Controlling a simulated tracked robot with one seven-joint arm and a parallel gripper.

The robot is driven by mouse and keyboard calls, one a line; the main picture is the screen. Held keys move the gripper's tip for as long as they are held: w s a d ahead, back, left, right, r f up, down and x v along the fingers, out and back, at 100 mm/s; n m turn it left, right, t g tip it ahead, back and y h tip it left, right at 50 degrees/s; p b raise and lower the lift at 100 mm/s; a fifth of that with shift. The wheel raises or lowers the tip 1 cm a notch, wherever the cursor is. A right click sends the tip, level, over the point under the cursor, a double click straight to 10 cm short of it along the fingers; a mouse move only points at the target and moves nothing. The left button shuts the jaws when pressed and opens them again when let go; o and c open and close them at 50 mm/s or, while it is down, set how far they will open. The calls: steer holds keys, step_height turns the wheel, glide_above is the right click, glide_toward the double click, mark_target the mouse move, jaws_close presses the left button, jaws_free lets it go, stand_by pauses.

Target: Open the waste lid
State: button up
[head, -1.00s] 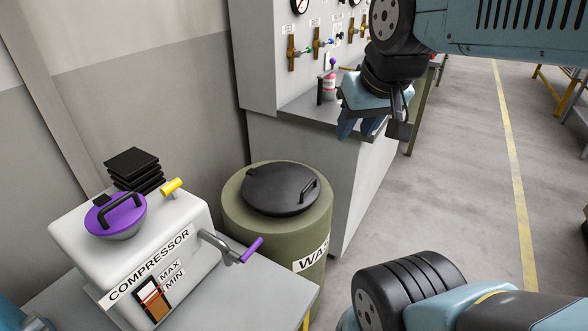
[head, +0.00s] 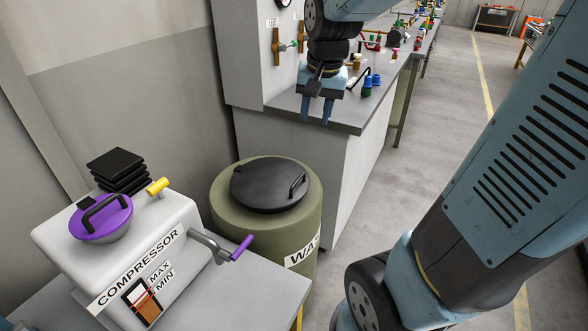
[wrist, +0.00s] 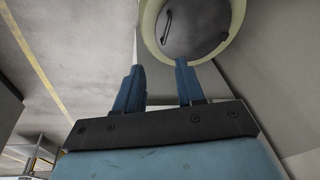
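The waste bin (head: 240,217) is an olive-green drum with a partly visible "WAS" label, standing beside the grey cabinet. Its round black lid (head: 258,192) lies flat on top, closed, with a black bar handle (head: 298,185) near its right edge. The lid also shows at the top of the wrist view (wrist: 205,30), with its handle (wrist: 166,27) at the left. My gripper (head: 317,115) points down above and behind the bin, in front of the cabinet top, apart from the lid. Its two blue fingers (wrist: 158,85) are spread with nothing between them.
A white compressor (head: 130,245) with a purple lid, yellow knob and purple-handled crank stands at left, close to the bin. The grey cabinet (head: 300,165) with valves and small bottles stands behind. Open floor (head: 440,130) with a yellow line lies to the right.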

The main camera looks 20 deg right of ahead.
mark_target(298, 179)
steer(key=w+f+m+g, duration=0.3)
steer(key=w+f+m, duration=0.1)
steer(key=w+f, duration=0.75)
step_height(298, 179, down, 15)
steer(key=shift+s+a+r, duration=0.15)
steer(key=shift+c, duration=0.3)
jaws_close()
